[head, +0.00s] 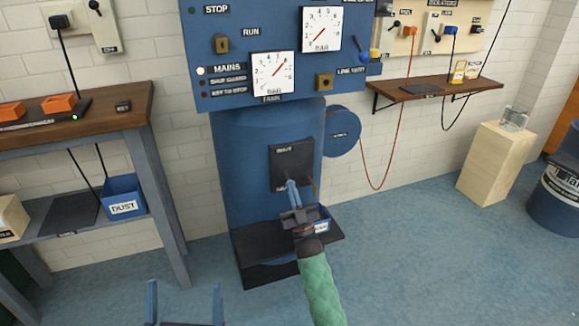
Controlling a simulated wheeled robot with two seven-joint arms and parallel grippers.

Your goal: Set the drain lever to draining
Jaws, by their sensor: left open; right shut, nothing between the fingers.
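A dark plate (288,164) is on the front of the blue tank (245,150). It has small lettering near its top that looks like SHUT; its lower lettering is mostly covered. A small brass-coloured piece (313,187), possibly part of the drain lever, shows at the plate's lower right. The lever's full shape and setting cannot be made out. My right gripper (293,185) is shut and empty, its blue fingertips in front of the plate's lower part. Whether they touch anything there cannot be told. My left gripper (184,295) is open and empty at the bottom left, well away from the tank.
A gauge panel (235,60) is above. A workbench (100,108) stands left and a wooden pedestal (483,165) right. The floor between is clear.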

